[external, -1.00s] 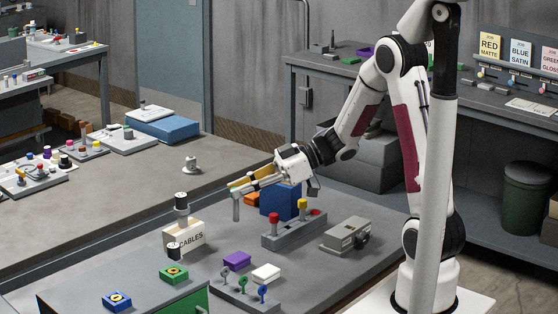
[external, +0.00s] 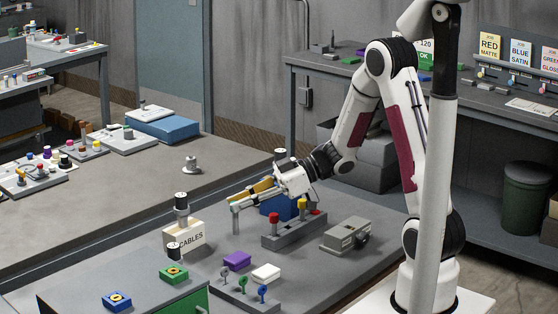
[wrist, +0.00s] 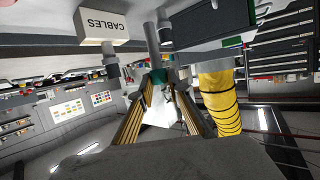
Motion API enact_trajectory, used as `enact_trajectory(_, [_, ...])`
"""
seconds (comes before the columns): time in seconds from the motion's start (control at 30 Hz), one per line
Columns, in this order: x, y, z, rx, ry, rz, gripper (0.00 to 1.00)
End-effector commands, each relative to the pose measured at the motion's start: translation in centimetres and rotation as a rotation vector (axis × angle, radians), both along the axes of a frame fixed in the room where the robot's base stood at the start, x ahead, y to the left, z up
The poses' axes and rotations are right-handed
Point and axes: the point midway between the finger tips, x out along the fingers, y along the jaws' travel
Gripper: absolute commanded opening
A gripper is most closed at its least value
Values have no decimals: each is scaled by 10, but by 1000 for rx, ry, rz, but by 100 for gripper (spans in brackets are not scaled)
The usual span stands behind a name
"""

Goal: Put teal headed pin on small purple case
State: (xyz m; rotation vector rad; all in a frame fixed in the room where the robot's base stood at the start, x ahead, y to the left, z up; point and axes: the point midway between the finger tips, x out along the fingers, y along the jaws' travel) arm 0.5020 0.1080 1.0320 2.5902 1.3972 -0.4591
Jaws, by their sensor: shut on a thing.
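My gripper (external: 243,197) is shut on the teal headed pin, whose grey shaft (external: 235,222) hangs below the fingertips in the external view. The pin's teal head (wrist: 156,75) shows between the fingertips in the wrist view, with the grey shaft (wrist: 151,40) beyond it. The pin is held in the air, apart from the purple case. The small purple case (external: 237,260) lies flat on the grey table, below the gripper in the picture, with nothing on top. I cannot make out the case in the wrist view.
A white case (external: 266,272) lies beside the purple one, behind a rack with several ring-topped pins (external: 243,289). A CABLES box (external: 183,237) stands to the left.

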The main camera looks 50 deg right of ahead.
Motion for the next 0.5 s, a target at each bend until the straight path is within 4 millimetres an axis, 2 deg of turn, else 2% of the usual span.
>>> enact_trajectory(0.2, [0,0,-18,1,1,1,0])
enact_trajectory(0.5, [0,0,-21,1,-1,0,0])
